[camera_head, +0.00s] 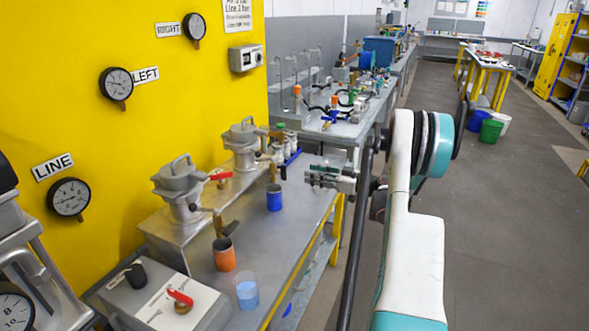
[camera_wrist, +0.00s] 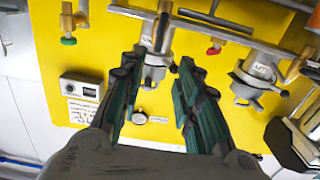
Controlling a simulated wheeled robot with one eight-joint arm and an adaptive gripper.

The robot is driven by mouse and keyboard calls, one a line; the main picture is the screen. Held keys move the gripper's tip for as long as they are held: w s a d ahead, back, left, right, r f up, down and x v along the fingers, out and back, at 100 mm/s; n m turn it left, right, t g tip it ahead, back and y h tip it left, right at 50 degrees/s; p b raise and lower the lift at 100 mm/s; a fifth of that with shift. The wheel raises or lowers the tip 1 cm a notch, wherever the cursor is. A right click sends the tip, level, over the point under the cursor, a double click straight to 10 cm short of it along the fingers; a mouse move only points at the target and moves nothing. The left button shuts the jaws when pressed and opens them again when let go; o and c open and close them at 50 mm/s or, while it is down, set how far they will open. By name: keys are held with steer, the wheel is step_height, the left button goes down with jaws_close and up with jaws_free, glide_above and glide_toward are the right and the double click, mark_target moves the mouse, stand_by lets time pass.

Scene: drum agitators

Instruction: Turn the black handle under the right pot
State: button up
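The right pot (camera_head: 243,142) is a grey metal vessel on the steel bench against the yellow panel. Below its front, a brass outlet (camera_head: 273,172) has a small dark handle (camera_head: 284,172) beside it. In the wrist view, which is upside down, the right pot (camera_wrist: 153,68) appears between my fingers, with a dark lever (camera_wrist: 161,32) near a brass fitting. My gripper (camera_head: 312,178) is to the right of this outlet in the head view, apart from it. It is open and empty, its two fingers (camera_wrist: 160,62) spread wide in the wrist view. Contact with the handle is not visible.
A blue cup (camera_head: 274,198), an orange cup (camera_head: 224,256) and a clear cup (camera_head: 247,292) stand along the bench front. Open floor (camera_head: 490,220) lies to the right.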

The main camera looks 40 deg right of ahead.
mark_target(286, 169)
steer(key=b+x, duration=0.4)
steer(key=x, duration=0.8)
steer(key=shift+w+d+f, duration=0.15)
steer(key=shift+w+f, duration=0.05)
steer(key=shift+w, duration=0.05)
steer(key=shift+c, duration=0.6)
jaws_close()
